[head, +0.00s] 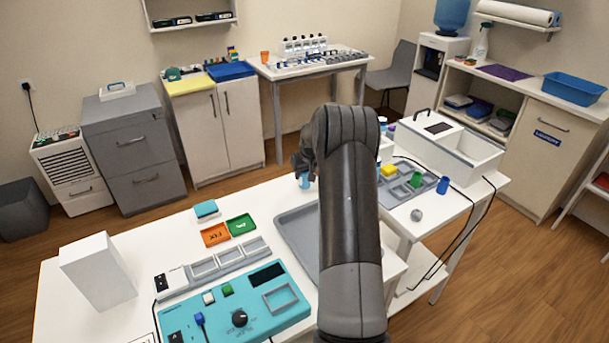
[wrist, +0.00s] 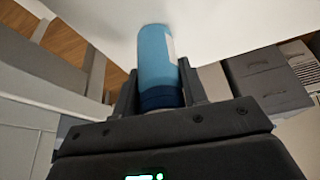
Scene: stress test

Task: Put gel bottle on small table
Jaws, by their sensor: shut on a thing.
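The gel bottle is blue with a white label, and it shows between my fingers in the wrist view (wrist: 158,62). In the head view, only a small blue part of it (head: 304,182) shows below my gripper (head: 302,164). My gripper is shut on the bottle, with one finger on each side (wrist: 158,92). It is over the far edge of the white front table (head: 180,240); my arm hides part of this area. I cannot tell whether the bottle touches the tabletop. A smaller white table (head: 352,66) with racks stands at the back wall.
A grey tray (head: 290,228), a teal panel (head: 250,312) and a white box (head: 98,268) are on the front table. To the right, a white bench holds a grey organizer (head: 402,196), a blue cup (head: 443,185) and a large white case (head: 455,150). Wood floor lies beyond.

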